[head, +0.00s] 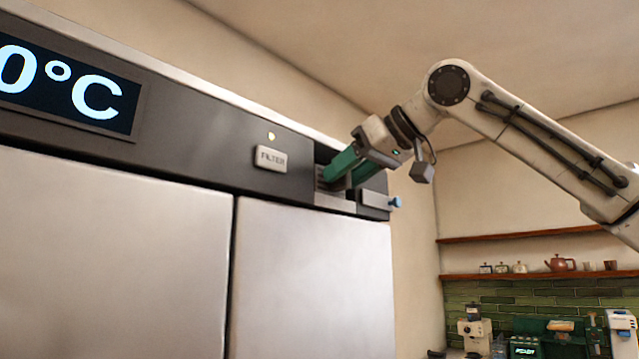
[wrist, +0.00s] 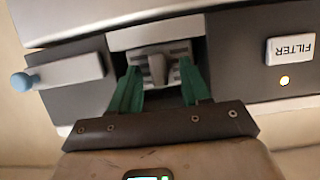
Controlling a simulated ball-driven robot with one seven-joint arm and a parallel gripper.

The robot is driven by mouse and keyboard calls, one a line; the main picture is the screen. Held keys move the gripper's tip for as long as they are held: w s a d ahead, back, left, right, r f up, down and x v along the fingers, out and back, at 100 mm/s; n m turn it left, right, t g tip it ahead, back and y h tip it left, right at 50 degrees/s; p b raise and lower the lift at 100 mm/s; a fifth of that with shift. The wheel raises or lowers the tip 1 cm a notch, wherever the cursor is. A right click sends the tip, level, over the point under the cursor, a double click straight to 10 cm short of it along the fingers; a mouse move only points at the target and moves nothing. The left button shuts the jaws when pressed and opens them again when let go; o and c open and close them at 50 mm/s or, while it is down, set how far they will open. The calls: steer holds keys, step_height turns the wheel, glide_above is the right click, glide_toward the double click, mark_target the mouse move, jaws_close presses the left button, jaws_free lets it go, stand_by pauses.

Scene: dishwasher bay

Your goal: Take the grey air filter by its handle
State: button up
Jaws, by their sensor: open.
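The grey air filter (wrist: 178,52) sits in an open slot in the dark top panel of the steel cabinet, with slats and a short upright handle (wrist: 157,69) in the wrist view. My gripper (wrist: 159,72) has green fingers, spread open, one on each side of the handle. A gap shows between each finger and the handle. In the head view my gripper (head: 330,172) reaches into the slot from the right. Its fingers hide most of the filter there.
A hatch with a blue knob (head: 395,202) stands right of the slot in the head view. A FILTER button (head: 271,158) with a lit lamp (head: 271,136) is left of it. A temperature display (head: 70,80) is farther left. Shelves (head: 540,272) stand well away at right.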

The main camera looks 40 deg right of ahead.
jaws_close()
stand_by(0.4)
steer(key=shift+r, duration=0.1)
